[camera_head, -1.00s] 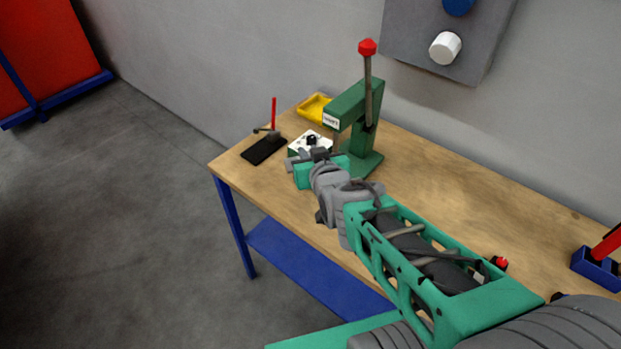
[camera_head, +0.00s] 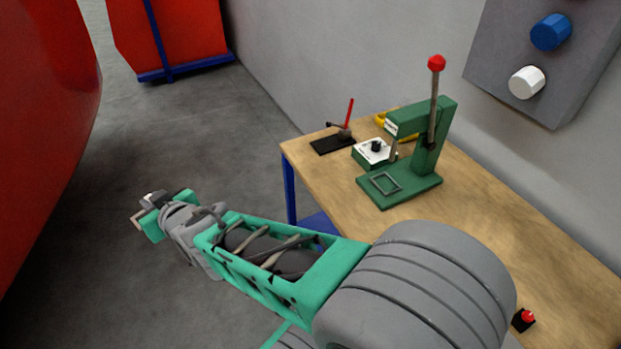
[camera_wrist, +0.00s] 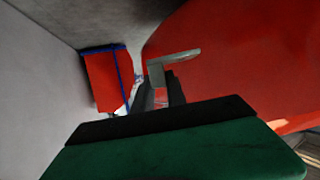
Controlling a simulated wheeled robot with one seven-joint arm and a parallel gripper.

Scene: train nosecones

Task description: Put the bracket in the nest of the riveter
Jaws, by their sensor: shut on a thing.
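The riveter (camera_head: 428,140) is a green press with a red-knobbed lever, standing on the wooden bench. Its nest (camera_head: 384,183) is a small square frame on the green base, and it looks empty. My gripper (camera_head: 146,208) is out over the floor, left of the bench and well away from the riveter. In the wrist view my gripper (camera_wrist: 162,97) is shut on the bracket (camera_wrist: 174,58), a grey angled piece that sticks out past the fingertips. The bracket's lower part is hidden between the fingers.
A white-topped box with a black knob (camera_head: 374,152), a black plate with a red lever (camera_head: 333,143) and a yellow tray (camera_head: 381,119) stand around the riveter. A red button (camera_head: 525,318) is on the near bench. A large red body (camera_head: 45,120) rises at left.

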